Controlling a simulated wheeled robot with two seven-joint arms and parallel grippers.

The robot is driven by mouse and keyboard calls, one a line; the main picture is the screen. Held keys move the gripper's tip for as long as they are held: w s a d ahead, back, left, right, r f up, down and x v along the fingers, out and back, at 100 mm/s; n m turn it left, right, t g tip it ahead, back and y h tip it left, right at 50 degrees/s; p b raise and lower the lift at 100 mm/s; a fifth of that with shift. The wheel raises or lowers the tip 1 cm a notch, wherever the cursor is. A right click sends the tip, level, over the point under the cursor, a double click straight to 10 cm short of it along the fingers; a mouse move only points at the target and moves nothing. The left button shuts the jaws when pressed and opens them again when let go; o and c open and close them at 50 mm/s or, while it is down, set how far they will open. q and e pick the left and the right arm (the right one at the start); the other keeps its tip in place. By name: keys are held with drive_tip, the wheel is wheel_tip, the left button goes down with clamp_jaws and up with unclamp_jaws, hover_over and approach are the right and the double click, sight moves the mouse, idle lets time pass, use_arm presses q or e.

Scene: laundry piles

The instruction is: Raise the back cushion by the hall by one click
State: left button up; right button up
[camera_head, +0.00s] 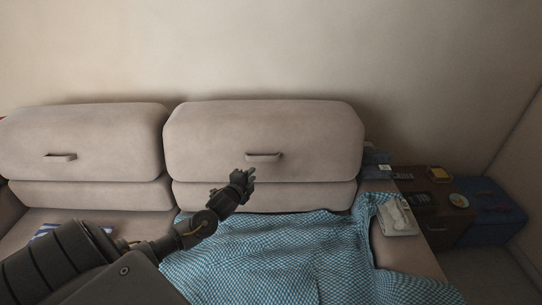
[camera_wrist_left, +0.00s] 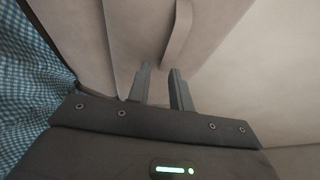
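Two beige back cushions stand along the sofa. The left back cushion (camera_head: 85,140) and the right back cushion (camera_head: 300,130) each have a small strap handle on the front. My left gripper (camera_head: 249,172) is just below and left of the right cushion's handle (camera_head: 264,157). My right gripper is not in view.
A blue checked blanket (camera_head: 290,260) covers the seat below. A dark side table (camera_head: 445,225) with small items and a blue box (camera_head: 490,205) stand at the right. The wall is close behind.

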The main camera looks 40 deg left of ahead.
sight(263, 159)
use_arm(q)
drive_tip(key=shift+t, duration=0.3)
drive_tip(key=shift+r+x, duration=0.25)
drive_tip(key=shift+x, duration=1.6)
drive_tip(key=shift+r+x, duration=0.3)
drive_tip(key=shift+x, duration=1.55)
drive_tip(key=shift+r+x, duration=0.25)
drive_tip(key=shift+x, duration=1.65)
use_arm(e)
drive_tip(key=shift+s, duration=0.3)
use_arm(q)
drive_tip(key=shift+a, duration=0.1)
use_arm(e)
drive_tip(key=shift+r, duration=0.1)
use_arm(q)
clamp_jaws()
